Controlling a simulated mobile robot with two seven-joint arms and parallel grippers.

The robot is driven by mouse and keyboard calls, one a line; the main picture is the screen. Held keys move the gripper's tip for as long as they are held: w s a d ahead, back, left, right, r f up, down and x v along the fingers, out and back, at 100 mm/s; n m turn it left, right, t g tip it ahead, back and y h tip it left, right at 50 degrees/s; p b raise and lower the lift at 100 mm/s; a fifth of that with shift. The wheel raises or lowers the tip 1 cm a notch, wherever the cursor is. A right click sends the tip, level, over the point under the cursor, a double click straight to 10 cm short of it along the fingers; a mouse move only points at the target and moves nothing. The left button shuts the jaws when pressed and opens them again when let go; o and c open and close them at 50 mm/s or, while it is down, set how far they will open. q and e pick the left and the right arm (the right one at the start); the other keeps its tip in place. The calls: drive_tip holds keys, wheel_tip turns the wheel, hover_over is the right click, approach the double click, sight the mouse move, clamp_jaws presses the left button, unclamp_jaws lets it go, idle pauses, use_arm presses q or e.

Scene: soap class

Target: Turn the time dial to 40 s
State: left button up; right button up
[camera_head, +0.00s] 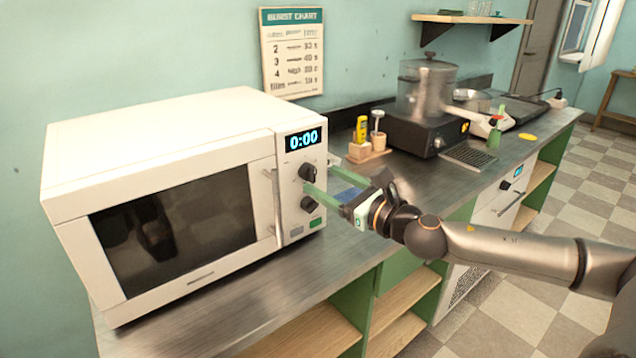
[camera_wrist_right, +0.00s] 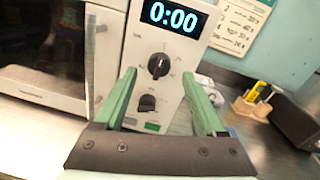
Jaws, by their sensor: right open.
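The white microwave (camera_head: 150,150) stands on the steel counter, door closed, and its display (camera_head: 303,139) reads 0:00. Its control panel has two black dials, an upper dial (camera_head: 307,172) and a lower dial (camera_head: 309,204). I cannot read which is the time dial. My right gripper (camera_head: 319,178) is open with green fingers pointing at the panel. In the right wrist view, the upper dial (camera_wrist_right: 158,65) appears between the fingertips (camera_wrist_right: 159,74), and the lower dial (camera_wrist_right: 147,103) sits below it. Contact with the dial cannot be told. My left gripper is not in view.
The microwave door handle (camera_head: 277,208) stands out left of the dials. A small wooden holder (camera_head: 368,153) with a yellow item is behind the gripper. A black appliance with a clear pot (camera_head: 427,92) stands farther along the counter. A burst chart (camera_head: 292,52) hangs on the wall.

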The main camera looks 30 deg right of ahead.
sight(310, 173)
drive_tip(key=shift+w, duration=0.2)
drive_tip(key=shift+w+r, duration=0.2)
drive_tip(key=shift+w, duration=0.05)
drive_tip(key=shift+w+p, duration=0.3)
drive_tip(key=shift+p, duration=0.05)
drive_tip(key=shift+w+a+f, duration=0.1)
drive_tip(key=shift+w+a, duration=0.05)
drive_tip(key=shift+w, duration=0.3)
drive_tip(key=shift+w+a, duration=0.1)
drive_tip(key=shift+w, duration=0.1)
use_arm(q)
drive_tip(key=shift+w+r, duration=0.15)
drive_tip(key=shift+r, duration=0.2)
use_arm(e)
drive_tip(key=shift+f, duration=0.1)
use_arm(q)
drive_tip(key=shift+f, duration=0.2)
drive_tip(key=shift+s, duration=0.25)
use_arm(e)
drive_tip(key=shift+c, duration=0.4)
